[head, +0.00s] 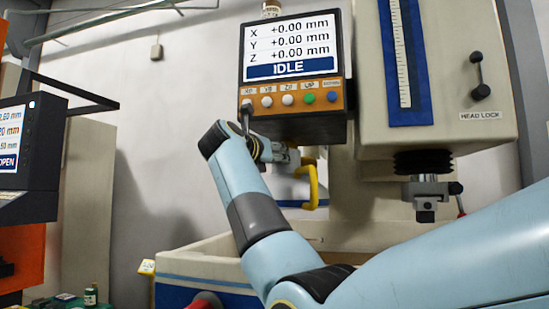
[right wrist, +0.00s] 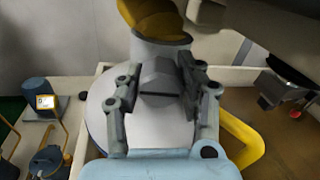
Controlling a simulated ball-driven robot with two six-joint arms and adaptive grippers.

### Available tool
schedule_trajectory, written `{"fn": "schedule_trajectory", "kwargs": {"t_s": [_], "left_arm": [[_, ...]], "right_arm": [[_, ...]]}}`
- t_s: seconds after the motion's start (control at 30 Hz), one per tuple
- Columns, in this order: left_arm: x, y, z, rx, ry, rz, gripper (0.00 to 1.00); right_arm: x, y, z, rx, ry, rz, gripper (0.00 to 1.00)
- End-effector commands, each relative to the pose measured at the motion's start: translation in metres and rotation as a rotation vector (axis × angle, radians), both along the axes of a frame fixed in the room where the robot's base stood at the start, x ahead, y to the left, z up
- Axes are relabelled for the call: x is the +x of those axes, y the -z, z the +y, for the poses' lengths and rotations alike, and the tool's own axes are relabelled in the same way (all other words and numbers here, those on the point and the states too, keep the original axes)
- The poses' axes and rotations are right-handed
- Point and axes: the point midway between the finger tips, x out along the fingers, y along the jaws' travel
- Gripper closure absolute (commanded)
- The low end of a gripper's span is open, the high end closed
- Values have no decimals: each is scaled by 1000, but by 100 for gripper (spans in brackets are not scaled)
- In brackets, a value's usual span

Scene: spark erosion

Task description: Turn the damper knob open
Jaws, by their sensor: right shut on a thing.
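The grey damper knob (right wrist: 158,72) is in the middle of the right wrist view, below a yellow elbow-shaped pipe (right wrist: 152,17) with a grey collar. My right gripper (right wrist: 164,82) has its two fingers on either side of the knob and is shut on it. A dark line crosses the knob's near part; I cannot tell how far it is turned. In the head view my right gripper (head: 287,156) is small and partly hidden by its wrist, below the control panel. The knob cannot be made out there. My left gripper is in neither view.
The control panel (head: 290,68) reading IDLE hangs just above my right wrist. The machine head (head: 455,90) and its spindle (head: 426,192) are to the right. A yellow handle (head: 314,186) is close to the gripper. A pale tank (head: 200,262) lies below.

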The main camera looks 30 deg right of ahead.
Motion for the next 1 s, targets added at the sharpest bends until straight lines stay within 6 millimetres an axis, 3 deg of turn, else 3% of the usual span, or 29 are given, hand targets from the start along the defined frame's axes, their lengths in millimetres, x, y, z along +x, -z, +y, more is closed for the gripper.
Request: {"fn": "schedule_trajectory", "kwargs": {"t_s": [0.27, 0.63, 1.0], "left_arm": [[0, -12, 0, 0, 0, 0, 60], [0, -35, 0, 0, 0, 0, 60], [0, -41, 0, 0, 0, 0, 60]], "right_arm": [[0, -2, 0, -69, 0, 122, 96], [-1, -2, 0, -236, 0, 416, 96], [-1, -1, -1, -410, 0, 718, 96]]}}
